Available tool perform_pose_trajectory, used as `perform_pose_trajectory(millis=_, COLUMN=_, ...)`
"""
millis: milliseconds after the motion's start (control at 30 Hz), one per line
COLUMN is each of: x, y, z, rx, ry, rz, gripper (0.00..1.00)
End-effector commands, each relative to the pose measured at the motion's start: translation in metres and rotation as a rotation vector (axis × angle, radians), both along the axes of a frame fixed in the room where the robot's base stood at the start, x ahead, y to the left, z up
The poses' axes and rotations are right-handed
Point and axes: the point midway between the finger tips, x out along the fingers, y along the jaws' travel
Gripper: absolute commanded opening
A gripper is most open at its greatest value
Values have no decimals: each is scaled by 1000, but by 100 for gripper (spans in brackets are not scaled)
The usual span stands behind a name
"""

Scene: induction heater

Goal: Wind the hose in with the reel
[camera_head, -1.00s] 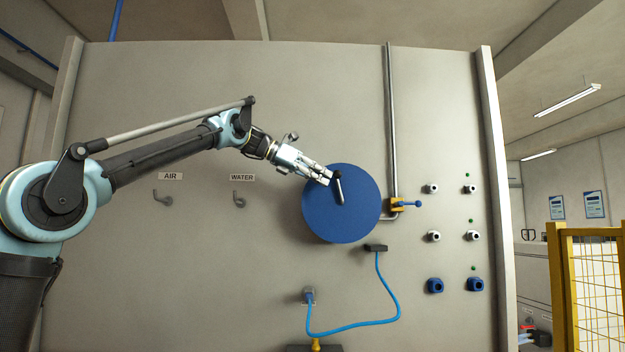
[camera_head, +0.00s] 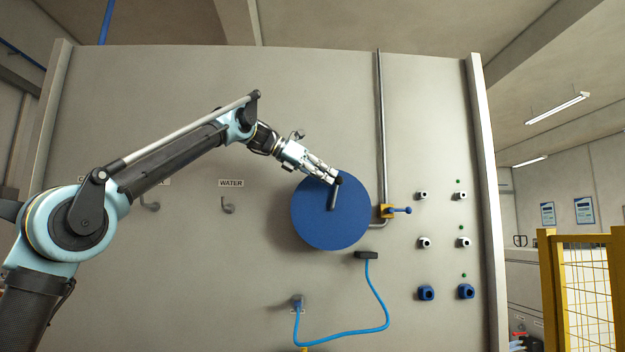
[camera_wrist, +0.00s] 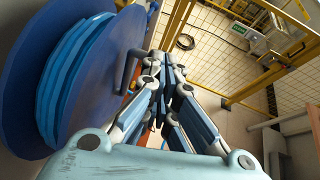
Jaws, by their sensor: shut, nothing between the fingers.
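The round blue hose reel (camera_head: 312,222) is mounted on the grey wall panel. Its dark crank (camera_head: 334,198) points up and slightly right from the hub. In the wrist view the reel's flange (camera_wrist: 22,75) and wound blue hose (camera_wrist: 65,75) fill the left side. My gripper (camera_head: 338,180) is shut and empty, its fingertips at the crank's outer end; contact is hard to tell. The free blue hose (camera_head: 385,315) hangs in a slack loop from the black guide (camera_head: 366,255) below the reel to a wall fitting (camera_head: 298,301).
Several wall ports (camera_head: 424,243) are farther right. A WATER hook (camera_head: 228,206) is left of the reel. A yellow mesh fence (camera_head: 585,290) stands at the far right.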

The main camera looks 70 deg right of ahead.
Motion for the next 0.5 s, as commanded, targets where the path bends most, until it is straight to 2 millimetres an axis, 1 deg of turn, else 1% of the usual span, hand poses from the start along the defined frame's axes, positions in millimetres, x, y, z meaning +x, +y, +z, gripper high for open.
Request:
perform_pose_trajectory(millis=200, x=-13, y=-5, z=2, rx=-1, ry=1, rz=-2, gripper=0)
perform_pose_trajectory(millis=500, x=-21, y=-8, z=2, rx=0, ry=1, rz=-2, gripper=0)
